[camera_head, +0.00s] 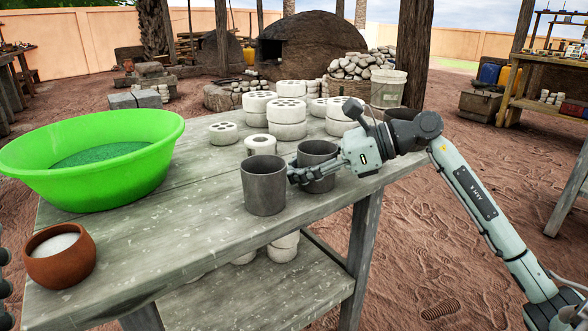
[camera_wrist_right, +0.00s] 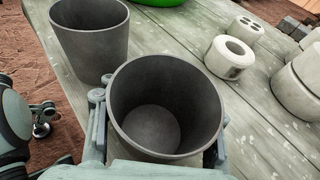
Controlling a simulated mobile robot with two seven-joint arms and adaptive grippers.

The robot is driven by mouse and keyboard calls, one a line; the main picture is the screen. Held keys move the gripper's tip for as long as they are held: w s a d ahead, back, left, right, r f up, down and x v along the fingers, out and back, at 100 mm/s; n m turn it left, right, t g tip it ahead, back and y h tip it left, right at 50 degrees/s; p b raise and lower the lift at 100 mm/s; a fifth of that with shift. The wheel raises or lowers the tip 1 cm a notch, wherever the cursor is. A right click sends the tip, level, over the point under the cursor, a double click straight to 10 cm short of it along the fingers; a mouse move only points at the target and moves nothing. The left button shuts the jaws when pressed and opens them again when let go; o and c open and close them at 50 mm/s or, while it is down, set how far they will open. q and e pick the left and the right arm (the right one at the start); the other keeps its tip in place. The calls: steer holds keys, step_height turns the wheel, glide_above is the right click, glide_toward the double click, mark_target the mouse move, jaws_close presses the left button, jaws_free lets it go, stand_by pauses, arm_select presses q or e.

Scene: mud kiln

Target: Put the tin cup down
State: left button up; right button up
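Two plain grey tin cups stand upright side by side at the front right of the wooden table (camera_head: 150,250). My right gripper (camera_head: 303,174) comes in from the right with its fingers around the right cup (camera_head: 318,151). In the right wrist view this cup (camera_wrist_right: 155,115) fills the space between the fingers, is empty, and both fingers lie close against its sides. I cannot tell whether its base touches the table. The other cup (camera_head: 264,187) is just left of it, and also shows in the wrist view (camera_wrist_right: 90,40).
A green basin (camera_head: 95,180) and a clay pot with white contents (camera_head: 58,262) stand on the left of the table. White perforated discs (camera_head: 288,112) are stacked behind the cups, with a small white ring (camera_head: 260,144) nearer. The table's right edge is close to the held cup.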

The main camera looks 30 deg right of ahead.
steer(key=o, duration=0.5)
steer(key=shift+o, duration=0.2)
steer(key=shift+r, duration=0.2)
steer(key=v, duration=1.2)
